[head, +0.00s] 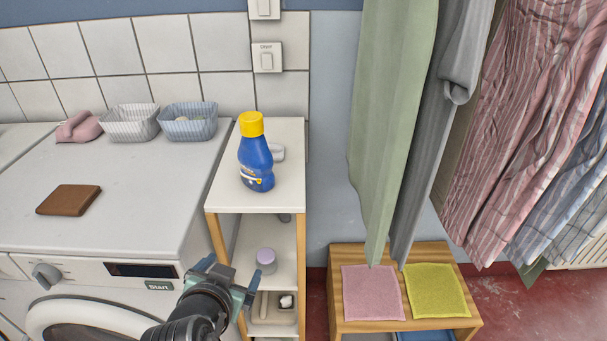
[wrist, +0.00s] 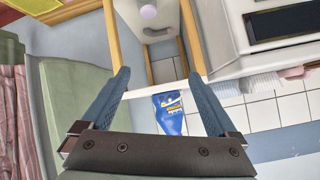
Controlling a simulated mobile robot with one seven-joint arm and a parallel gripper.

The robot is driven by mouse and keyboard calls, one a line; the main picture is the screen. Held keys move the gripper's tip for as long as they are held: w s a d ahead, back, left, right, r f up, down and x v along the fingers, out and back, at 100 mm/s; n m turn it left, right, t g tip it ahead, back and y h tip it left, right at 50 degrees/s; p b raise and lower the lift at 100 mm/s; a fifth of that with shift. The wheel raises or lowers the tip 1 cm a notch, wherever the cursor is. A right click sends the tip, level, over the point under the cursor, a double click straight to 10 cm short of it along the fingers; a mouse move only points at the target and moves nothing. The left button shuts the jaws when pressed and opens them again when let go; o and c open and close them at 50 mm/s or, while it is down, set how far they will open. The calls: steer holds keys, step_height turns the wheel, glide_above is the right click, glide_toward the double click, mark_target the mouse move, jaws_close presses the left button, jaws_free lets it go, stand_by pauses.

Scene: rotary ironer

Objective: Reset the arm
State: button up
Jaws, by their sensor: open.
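My gripper (head: 228,282) is in front of the narrow shelf unit, at the lower middle of the head view, near the washing machine's front right corner. In the wrist view my gripper (wrist: 160,100) has its two blue-grey fingers spread wide, with nothing held between them. The wrist picture is turned nearly upside down. Part of the shelf's lower front is hidden behind my gripper in the head view.
A blue bottle (head: 256,160) with a yellow cap stands on the shelf unit (head: 285,195). The washing machine (head: 130,215) bears a brown pad (head: 69,199) and two baskets. Hanging cloths (head: 393,120) fill the right. A wooden bench (head: 337,325) holds pink and yellow cloths.

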steer(key=w+d+r+n+t+p, duration=0.1)
steer(key=w+d+r+t, duration=0.15)
steer(key=r, duration=0.85)
steer(key=w+d+r+t+p, duration=0.1)
steer(key=r+t, duration=0.2)
steer(key=r, duration=0.7)
steer(key=s+d+r+n+t+p, duration=0.1)
steer(key=s+d+r+t, duration=0.2)
steer(key=r, duration=0.8)
steer(key=s+d+r+n+t+p, duration=0.1)
steer(key=s+d+r+t+p, duration=0.1)
steer(key=s+r, duration=0.5)
steer(key=s+d+r+t+p, duration=0.1)
steer(key=s+d+r+t, duration=0.2)
steer(key=r, duration=1.4)
steer(key=s+t, duration=0.2)
steer(key=shift+s+d+r+n+t+p, duration=0.25)
steer(key=shift+s+d+n+t+p, duration=0.05)
steer(key=shift+d+n+t+p, duration=0.1)
